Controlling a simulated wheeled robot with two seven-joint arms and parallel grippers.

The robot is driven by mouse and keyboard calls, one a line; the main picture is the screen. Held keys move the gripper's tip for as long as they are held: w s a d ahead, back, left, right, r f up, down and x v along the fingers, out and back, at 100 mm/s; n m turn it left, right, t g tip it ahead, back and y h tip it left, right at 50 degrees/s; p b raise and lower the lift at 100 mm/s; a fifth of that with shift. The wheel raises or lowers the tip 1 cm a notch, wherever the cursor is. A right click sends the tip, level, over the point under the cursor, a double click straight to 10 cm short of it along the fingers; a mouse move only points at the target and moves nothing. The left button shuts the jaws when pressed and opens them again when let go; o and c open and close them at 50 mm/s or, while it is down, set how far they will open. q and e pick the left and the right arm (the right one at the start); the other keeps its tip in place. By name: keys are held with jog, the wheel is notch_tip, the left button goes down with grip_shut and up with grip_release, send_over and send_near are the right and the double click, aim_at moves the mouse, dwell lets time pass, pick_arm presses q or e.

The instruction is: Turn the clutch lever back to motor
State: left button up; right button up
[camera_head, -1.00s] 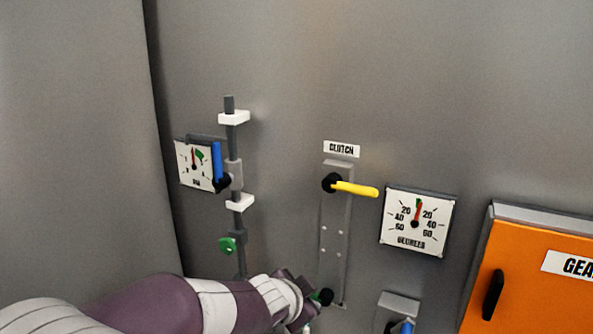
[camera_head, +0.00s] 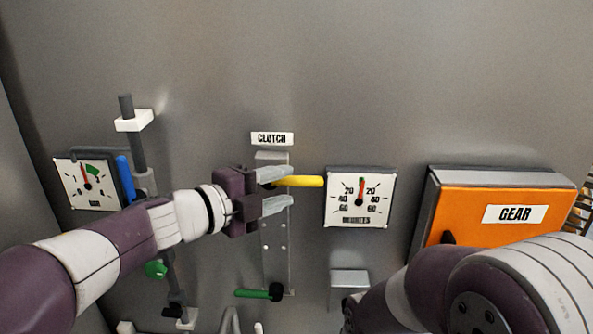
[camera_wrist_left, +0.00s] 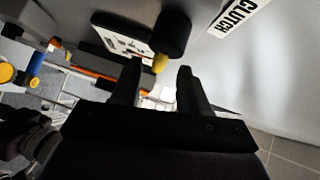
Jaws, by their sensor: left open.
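The clutch lever (camera_head: 307,181) is a yellow handle sticking out to the right, level, on a grey plate (camera_head: 276,249) under the CLUTCH label (camera_head: 272,139). My left gripper (camera_head: 283,190) is open in front of the plate, and its fingers hide the lever's pivot. In the left wrist view the lever's black hub and yellow handle (camera_wrist_left: 160,63) show just beyond and between the two open fingers (camera_wrist_left: 158,85). I cannot tell whether a finger touches it. My right arm shows at lower right, but its gripper is out of view.
A degrees gauge (camera_head: 360,199) sits right of the lever tip. A green handle (camera_head: 252,293) is at the plate's lower end. A bar gauge (camera_head: 86,184) and blue lever (camera_head: 125,178) are at left. An orange GEAR box (camera_head: 478,213) is at right. The wall above is clear.

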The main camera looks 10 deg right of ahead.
aim_at(289, 182)
pick_arm(q)
jog(key=p+x, duration=0.1)
jog(key=x, duration=0.2)
jog(key=shift+w+d, duration=0.15)
jog(key=shift+w, duration=0.15)
jog(key=shift+d+f, duration=0.1)
jog(key=shift+d, duration=1.1)
jog(key=shift+w+a, duration=0.1)
jog(key=shift+a, duration=0.2)
jog(key=shift+w+a, duration=0.1)
grip_shut()
jog(key=shift+y+p, duration=0.3)
jog(key=shift+p, duration=0.5)
jog(key=f+m+y+p, duration=0.1)
jog(key=y+p, duration=0.1)
jog(key=p, duration=0.2)
jog(key=a+f+m+y+p, duration=0.1)
jog(key=f+m+y+p, duration=0.1)
jog(key=p, duration=0.2)
jog(key=shift+f+m+y, duration=0.3)
jog(key=shift+f, duration=0.1)
